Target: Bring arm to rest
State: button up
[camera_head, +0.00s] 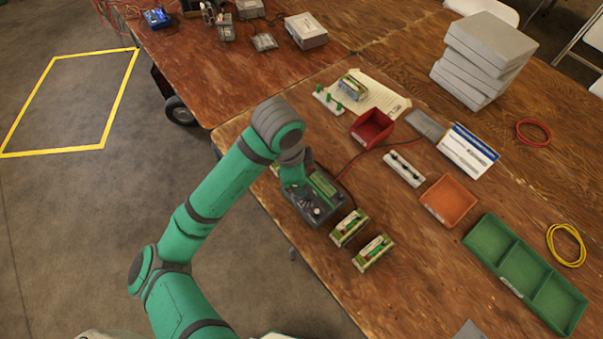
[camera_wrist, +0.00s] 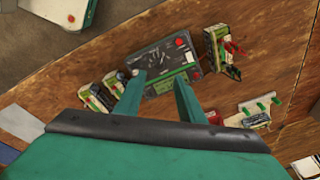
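My green arm reaches from the bottom of the head view up over the front edge of a wooden table. My gripper (camera_wrist: 159,77) shows in the wrist view with its two green fingers apart and nothing between them. It is above a dark grey charger (camera_head: 322,207), which also shows in the wrist view (camera_wrist: 155,59) with a red knob. In the head view the wrist hides part of the charger and most of the gripper. Two battery packs (camera_head: 348,228) (camera_head: 373,253) lie beside the charger. Another pack (camera_wrist: 218,48) with red and black clips stands at its other side.
A red bin (camera_head: 372,127), an orange bin (camera_head: 449,200) and a green divided tray (camera_head: 528,268) stand farther right. A peg rack (camera_head: 328,102) with green pegs is near a pack (camera_head: 352,86) on paper. Grey boxes (camera_head: 482,62) are stacked behind. Left of the table is open floor.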

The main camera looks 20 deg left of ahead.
jog(key=shift+d, duration=0.15)
jog(key=w+d+r+n+t+h, duration=0.2)
jog(key=w+d+n+t+h, duration=0.15)
jog(key=d, duration=0.45)
jog(key=w+d+r+n+t+h, duration=0.2)
jog(key=w+d+r+t, duration=0.15)
jog(key=d, duration=0.55)
jog(key=w+d+r+n+t+h, duration=0.2)
jog(key=w+d+n+t+h, duration=0.15)
jog(key=d, duration=0.45)
jog(key=s+a+f+n+t+y, duration=0.25)
jog(key=s+f+n+y, duration=0.2)
jog(key=s+f, duration=0.35)
jog(key=s+a+f+n+t+y, duration=0.1)
jog(key=s+a+f+n+y, duration=0.4)
jog(key=s, duration=0.4)
jog(key=s+a+m, duration=0.2)
jog(key=s+a, duration=0.1)
jog(key=s, duration=0.6)
jog(key=s+a+m, duration=0.2)
jog(key=s+a, duration=0.2)
jog(key=s, duration=0.6)
jog(key=shift+s+f+m+y, duration=0.15)
jog(key=shift+f+m+y, duration=0.15)
jog(key=shift+m+y, duration=0.05)
